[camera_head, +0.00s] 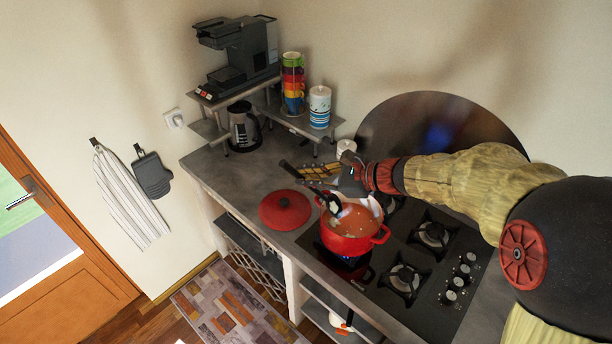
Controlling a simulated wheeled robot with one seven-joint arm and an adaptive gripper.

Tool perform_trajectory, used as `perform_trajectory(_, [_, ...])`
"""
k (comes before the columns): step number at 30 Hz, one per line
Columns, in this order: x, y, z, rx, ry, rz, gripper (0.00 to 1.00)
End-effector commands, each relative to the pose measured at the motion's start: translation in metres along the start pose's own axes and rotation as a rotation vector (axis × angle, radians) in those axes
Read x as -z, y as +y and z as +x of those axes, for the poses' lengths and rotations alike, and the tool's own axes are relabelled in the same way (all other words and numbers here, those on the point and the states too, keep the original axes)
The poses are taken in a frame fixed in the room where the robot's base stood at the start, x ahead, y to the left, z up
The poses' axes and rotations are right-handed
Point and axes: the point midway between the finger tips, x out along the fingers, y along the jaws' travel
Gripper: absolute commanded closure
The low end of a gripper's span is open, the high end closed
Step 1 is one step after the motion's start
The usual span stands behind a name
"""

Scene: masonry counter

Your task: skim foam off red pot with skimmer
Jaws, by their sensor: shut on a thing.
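The red pot (349,243) stands on a left burner of the black gas hob and holds reddish-orange liquid. Some whitish patches show in the liquid; I cannot tell how much of this is foam. My gripper (335,195) is above the pot's far edge, reaching in from the right. It is shut on the skimmer (331,204), whose dark part slants over the pot's far left side. The skimmer's lower end is small here, and I cannot tell whether it touches the liquid.
A red lid (285,210) lies on the counter left of the pot. A kettle (244,128), stacked coloured cups (292,86) and a patterned canister (319,107) stand at the back. A round dark panel (436,122) leans on the wall behind the hob. The right burners (405,277) are empty.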

Motion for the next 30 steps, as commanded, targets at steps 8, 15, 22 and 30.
perform_trajectory(8, [0.022, 0.001, 0.0, 0.0, 0.0, 0.001, 1.0])
perform_trajectory(15, [0.039, 0.0, 0.0, 0.001, -0.001, 0.001, 1.0])
perform_trajectory(22, [0.056, 0.0, 0.0, 0.001, 0.0, 0.0, 1.0])
perform_trajectory(30, [0.075, 0.001, 0.0, 0.0, 0.0, 0.0, 1.0])
